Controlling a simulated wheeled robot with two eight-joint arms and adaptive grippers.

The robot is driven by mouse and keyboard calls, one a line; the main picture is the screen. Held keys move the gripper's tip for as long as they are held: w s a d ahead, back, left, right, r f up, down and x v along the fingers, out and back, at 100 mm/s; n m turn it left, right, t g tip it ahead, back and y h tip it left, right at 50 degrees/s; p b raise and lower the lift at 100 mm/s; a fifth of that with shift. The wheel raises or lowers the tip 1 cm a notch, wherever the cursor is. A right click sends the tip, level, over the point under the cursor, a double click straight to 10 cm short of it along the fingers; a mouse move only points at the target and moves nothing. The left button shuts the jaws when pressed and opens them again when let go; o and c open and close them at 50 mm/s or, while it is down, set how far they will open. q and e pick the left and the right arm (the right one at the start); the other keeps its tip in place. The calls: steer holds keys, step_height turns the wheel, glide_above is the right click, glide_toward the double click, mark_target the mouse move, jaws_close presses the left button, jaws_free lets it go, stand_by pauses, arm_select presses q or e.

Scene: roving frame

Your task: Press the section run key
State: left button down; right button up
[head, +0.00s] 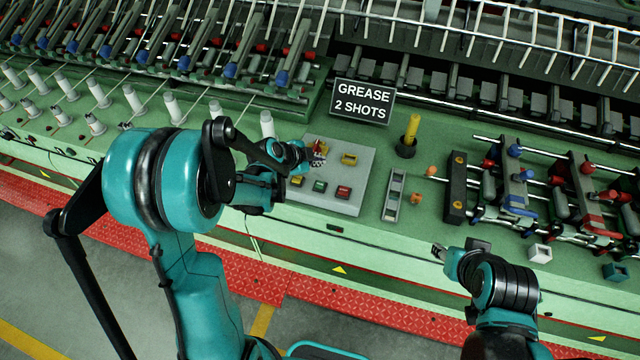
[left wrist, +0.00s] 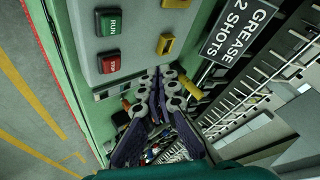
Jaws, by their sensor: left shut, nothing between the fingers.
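The grey control box (head: 361,185) carries a green key (head: 320,186), a red key (head: 343,192) and yellow keys (head: 349,159) (head: 297,181). In the left wrist view the green key (left wrist: 109,23) reads RUN and the red key (left wrist: 109,63) reads STOP. Two yellow keys (left wrist: 166,44) (left wrist: 176,3) sit beside them. My left gripper (head: 317,157) is shut and empty over the upper part of the box, above the green key in the picture. Its closed fingers (left wrist: 160,80) show in the left wrist view, apart from the green key. My right gripper (head: 440,252) is at the bench's front edge; its finger state is unclear.
A sign reading GREASE 2 SHOTS (head: 363,101) stands behind the box. A yellow post (head: 411,128) and a metal bracket (head: 394,195) stand to its right. White bobbins (head: 172,108) line the left. A red strip (head: 340,300) runs along the front.

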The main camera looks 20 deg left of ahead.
arm_select(q)
steer(key=b, duration=0.5)
glide_above(318, 186)
step_height(318, 186, down, 7)
steer(key=shift+w+f, duration=0.1)
steer(key=shift+f, duration=0.1)
steer(key=shift+f+b, duration=0.65)
steer(key=shift+b, duration=0.1)
stand_by(0.4)
steer(key=shift+f+b, duration=0.4)
steer(key=shift+b, duration=0.2)
steer(key=shift+f+b, duration=0.4)
steer(key=shift+b, duration=0.05)
stand_by(0.5)
steer(key=shift+r, duration=0.15)
steer(key=shift+r+p, duration=0.5)
steer(key=shift+r, duration=0.25)
